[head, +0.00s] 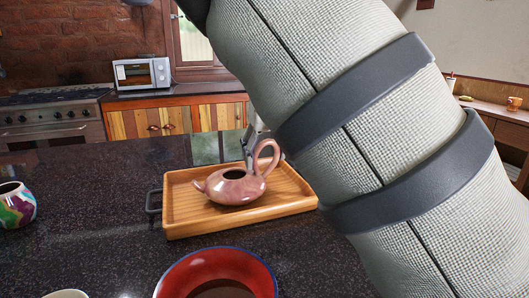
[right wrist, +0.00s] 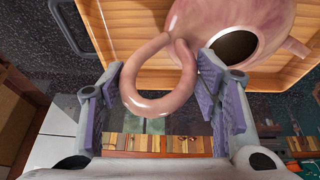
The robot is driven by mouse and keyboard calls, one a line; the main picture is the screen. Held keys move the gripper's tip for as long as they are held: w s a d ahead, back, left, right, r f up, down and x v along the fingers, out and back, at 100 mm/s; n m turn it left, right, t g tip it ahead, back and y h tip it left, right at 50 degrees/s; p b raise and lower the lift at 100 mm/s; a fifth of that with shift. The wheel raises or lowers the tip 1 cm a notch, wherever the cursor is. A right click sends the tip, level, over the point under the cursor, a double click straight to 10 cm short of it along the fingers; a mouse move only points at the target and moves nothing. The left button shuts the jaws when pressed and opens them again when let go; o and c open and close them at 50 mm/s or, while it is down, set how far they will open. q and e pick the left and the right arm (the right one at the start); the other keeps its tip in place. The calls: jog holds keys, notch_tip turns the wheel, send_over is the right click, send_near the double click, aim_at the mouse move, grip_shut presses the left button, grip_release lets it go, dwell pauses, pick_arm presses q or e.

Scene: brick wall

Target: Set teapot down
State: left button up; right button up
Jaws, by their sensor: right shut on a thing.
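The pink, marbled teapot (head: 232,188) is upright over the wooden tray (head: 183,222), its spout to the left and its looped handle up on the right. Its base is at the tray floor; I cannot tell whether it touches. My right gripper (head: 256,148) is at the handle, partly hidden behind it and my arm. In the right wrist view, the purple finger pads (right wrist: 160,90) are on both sides of the handle loop, shut on it. The teapot body (right wrist: 215,25) and its dark opening show beyond. My left gripper is not in view.
The tray has a dark handle (head: 153,201) on its left and stands on the dark speckled counter (head: 95,200). A red bowl with a blue rim (head: 262,270) is in front. A colourful pot (head: 17,205) stands at the left edge. My right arm hides the right side.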

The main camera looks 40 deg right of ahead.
jog(key=shift+w+f, duration=0.1)
jog(key=o, duration=1.8)
jog(key=shift+c, duration=0.2)
jog(key=v, duration=1.2)
